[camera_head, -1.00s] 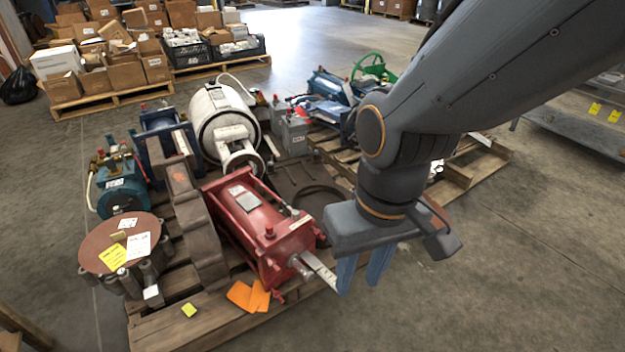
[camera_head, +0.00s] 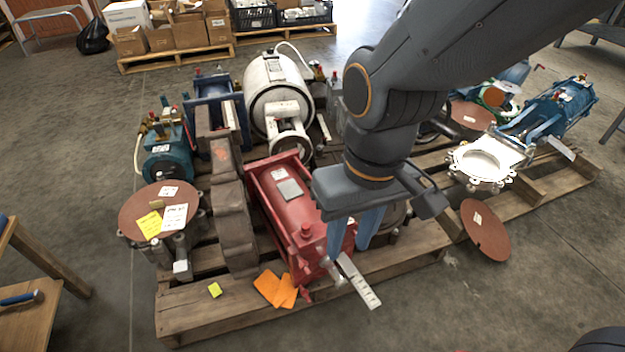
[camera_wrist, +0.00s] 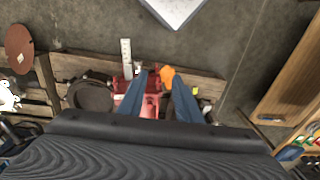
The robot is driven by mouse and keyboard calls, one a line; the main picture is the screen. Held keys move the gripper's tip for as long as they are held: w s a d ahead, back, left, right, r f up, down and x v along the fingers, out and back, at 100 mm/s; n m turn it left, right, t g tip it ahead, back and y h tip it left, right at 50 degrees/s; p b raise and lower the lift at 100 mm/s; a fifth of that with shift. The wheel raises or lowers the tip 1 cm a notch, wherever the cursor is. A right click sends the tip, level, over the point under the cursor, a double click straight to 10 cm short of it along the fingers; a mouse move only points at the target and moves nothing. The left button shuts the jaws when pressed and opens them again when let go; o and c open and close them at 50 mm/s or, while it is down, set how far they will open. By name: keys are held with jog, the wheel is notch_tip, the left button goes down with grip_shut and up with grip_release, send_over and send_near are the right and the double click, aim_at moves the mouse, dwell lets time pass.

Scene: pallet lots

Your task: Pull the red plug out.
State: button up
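A red cylinder unit (camera_head: 292,209) lies on the front pallet (camera_head: 215,316) in the head view. A small red plug (camera_head: 306,231) stands up on its top near the front end. My gripper (camera_head: 349,252) is open, with two blue fingers pointing down at the right side of the unit's front end. The plug is left of the fingers, not between them. In the wrist view my gripper (camera_wrist: 159,74) has its fingers apart, with part of the red unit (camera_wrist: 150,104) showing between them. I cannot make out the plug clearly there.
A pale ruled bar (camera_head: 358,281) juts from the unit's front. Orange cards (camera_head: 276,288) lie beside it. A brown cast part (camera_head: 228,195) and a white drum (camera_head: 278,92) stand close by. A wooden table (camera_head: 35,268) is at the left. Floor in front is clear.

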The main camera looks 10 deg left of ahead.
jog(key=shift+o, duration=0.6)
jog(key=p, duration=1.5)
send_over(306, 225)
notch_tip(306, 225, down, 10)
jog(key=shift+f+m+h, duration=0.1)
jog(key=shift+m+h, duration=0.2)
jog(key=shift+h, duration=0.1)
jog(key=shift+f+b, duration=2.8)
jog(key=shift+f, duration=1.7)
jog(key=shift+p, duration=0.55)
